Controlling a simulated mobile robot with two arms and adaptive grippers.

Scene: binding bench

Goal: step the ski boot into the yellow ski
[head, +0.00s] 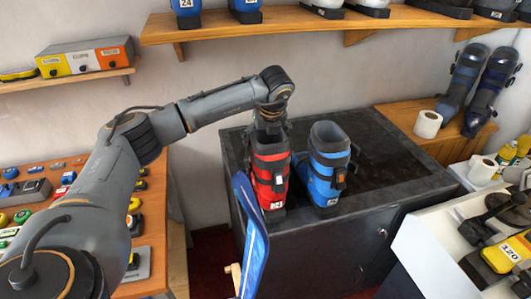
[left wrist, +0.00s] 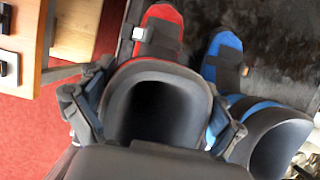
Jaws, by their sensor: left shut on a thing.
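My left gripper (head: 270,128) is shut on the cuff of a red ski boot (head: 270,178), from above. The red boot is upright on the black bench top, near its left edge. In the left wrist view, my left gripper (left wrist: 155,110) has a finger on either side of the boot's dark cuff (left wrist: 160,75). A blue ski boot (head: 327,172) stands upright just right of the red one. A yellow ski binding marked 120 (head: 505,254) lies on the white bench at the lower right. My right gripper is not in view.
The black bench (head: 400,175) has free room right of the boots. A blue ski-like board (head: 255,250) rises in front of it. A wooden shelf (head: 300,23) with boots hangs above. A paper roll (head: 427,124) and more boots (head: 490,85) are at right.

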